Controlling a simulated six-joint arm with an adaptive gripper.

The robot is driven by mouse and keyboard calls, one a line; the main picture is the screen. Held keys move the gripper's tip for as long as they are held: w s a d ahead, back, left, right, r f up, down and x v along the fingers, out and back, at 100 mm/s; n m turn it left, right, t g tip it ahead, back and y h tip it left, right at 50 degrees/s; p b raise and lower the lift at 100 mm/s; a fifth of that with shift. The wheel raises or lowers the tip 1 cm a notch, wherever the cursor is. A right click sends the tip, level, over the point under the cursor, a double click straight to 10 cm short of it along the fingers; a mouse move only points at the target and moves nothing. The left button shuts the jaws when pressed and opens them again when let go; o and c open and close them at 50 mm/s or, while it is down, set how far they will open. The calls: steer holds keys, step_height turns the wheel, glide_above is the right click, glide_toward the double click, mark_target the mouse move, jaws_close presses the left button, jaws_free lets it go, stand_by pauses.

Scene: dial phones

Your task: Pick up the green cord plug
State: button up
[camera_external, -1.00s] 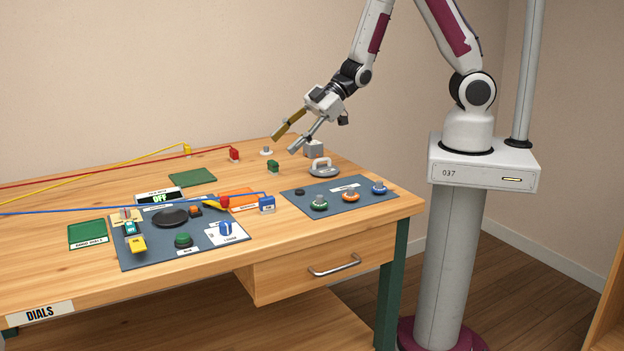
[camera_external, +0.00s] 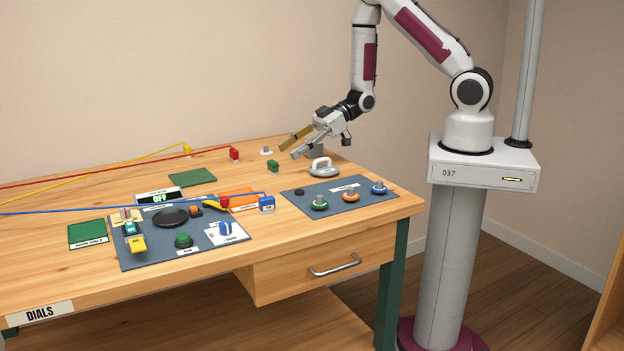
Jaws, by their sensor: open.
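The green cord plug (camera_external: 273,166) is a small green block standing on the wooden table (camera_external: 120,185), towards its back right part. No cord can be made out on it at this size. My gripper (camera_external: 287,149) is open, its two fingers pointing down and left. It hangs above the table, a little above and to the right of the green plug in the picture, apart from it. Nothing shows between the fingers.
A grey handled object (camera_external: 321,169) stands right of the plug. A red plug (camera_external: 234,154) and a yellow plug (camera_external: 187,149) with cords lie left. A blue plug (camera_external: 267,203) and a dial panel (camera_external: 335,186) are in front. Bare wood surrounds the green plug.

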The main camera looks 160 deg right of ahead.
mark_target(271, 160)
steer(key=shift+w, duration=0.1)
steer(key=shift+x, duration=1.25)
steer(key=shift+f+x, duration=0.15)
steer(key=shift+x, duration=1.15)
steer(key=shift+f+x, duration=0.2)
steer(key=shift+x, duration=1.1)
steer(key=shift+a, duration=0.1)
steer(key=c, duration=1.2)
